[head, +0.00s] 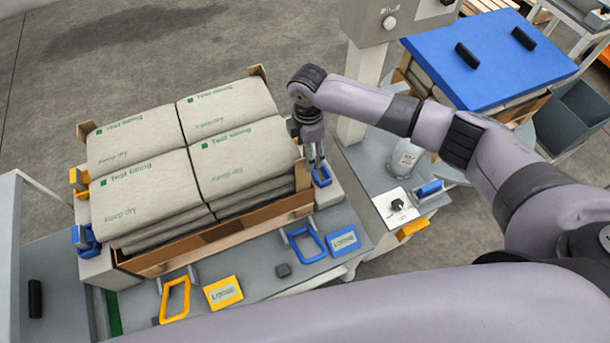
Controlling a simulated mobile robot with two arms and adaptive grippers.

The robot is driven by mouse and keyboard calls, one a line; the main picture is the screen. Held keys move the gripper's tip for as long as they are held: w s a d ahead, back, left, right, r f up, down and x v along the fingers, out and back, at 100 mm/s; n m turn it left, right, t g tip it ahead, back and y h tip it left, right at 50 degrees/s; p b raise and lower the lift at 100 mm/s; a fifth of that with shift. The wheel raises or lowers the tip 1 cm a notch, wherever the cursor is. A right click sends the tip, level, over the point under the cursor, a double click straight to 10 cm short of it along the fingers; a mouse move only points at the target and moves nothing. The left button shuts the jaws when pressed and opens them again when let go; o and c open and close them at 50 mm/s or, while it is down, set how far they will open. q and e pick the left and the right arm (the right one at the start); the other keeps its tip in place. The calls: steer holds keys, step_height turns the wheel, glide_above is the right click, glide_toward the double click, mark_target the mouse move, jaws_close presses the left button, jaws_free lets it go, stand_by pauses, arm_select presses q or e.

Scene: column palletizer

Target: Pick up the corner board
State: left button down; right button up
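Brown corner boards stand at the corners of a stack of grey-green bags (240,150): one at the back right (258,72), one at the back left (86,129) and one at the front right (302,174). My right gripper (315,162) points down beside the front-right board, just above a blue clamp (322,177). Its fingers are small and partly overlapped by the arm, and I cannot tell whether they touch or hold the board. My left gripper is out of view.
A yellow clamp (78,178) and a blue clamp (84,238) sit left of the stack. A yellow handle (175,300) and blue handle (306,244) are on the grey front deck. A blue-topped stack (490,65) stands at the back right. Open floor lies behind the bags.

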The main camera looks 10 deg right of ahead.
steer(key=shift+f, duration=0.3)
steer(key=shift+c, duration=0.4)
steer(key=c, duration=1.2)
